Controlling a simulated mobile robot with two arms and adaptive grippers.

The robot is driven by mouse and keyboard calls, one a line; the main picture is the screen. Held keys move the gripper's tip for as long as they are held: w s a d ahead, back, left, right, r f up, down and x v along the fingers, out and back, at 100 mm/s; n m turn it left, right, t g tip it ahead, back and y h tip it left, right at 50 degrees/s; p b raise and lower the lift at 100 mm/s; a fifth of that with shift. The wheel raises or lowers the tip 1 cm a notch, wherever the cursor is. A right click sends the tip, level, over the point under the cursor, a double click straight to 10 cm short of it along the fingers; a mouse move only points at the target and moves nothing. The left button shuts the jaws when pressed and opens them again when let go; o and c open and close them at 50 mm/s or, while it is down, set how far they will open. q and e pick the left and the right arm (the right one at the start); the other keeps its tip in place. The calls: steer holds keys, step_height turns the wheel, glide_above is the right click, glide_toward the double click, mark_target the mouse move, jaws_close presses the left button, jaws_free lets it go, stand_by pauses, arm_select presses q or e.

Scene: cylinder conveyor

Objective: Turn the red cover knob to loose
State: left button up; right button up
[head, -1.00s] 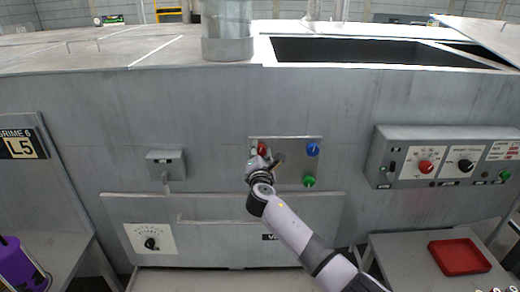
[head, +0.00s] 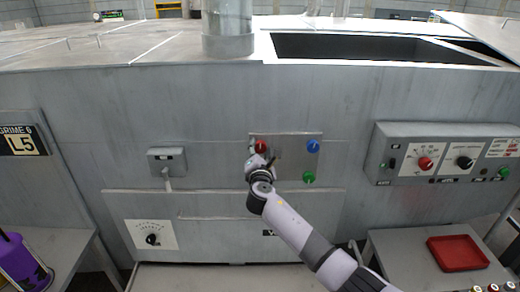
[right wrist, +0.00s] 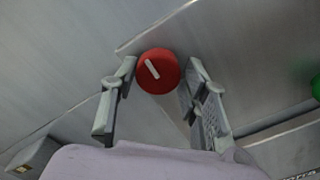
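The red cover knob (head: 261,146) sits at the upper left of a metal plate on the grey machine's front. In the right wrist view the round red knob (right wrist: 160,82) has a white mark slanting from upper left to lower right. My right gripper (head: 259,158) is just below and in front of the knob in the head view. In the right wrist view its two fingers are apart, one on each side of the knob, with visible gaps, so it is open and empty. My left gripper is in neither view.
The same plate (head: 290,162) carries a blue knob (head: 313,146) and a green knob (head: 308,177). A control box (head: 440,137) with a red and a black dial is on the right, above a red tray (head: 458,254). A purple container (head: 22,262) stands at lower left.

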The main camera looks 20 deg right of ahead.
steer(key=shift+o, duration=1.2)
steer(key=shift+r, duration=0.2)
steer(key=v, duration=1.2)
steer(key=shift+f, duration=0.1)
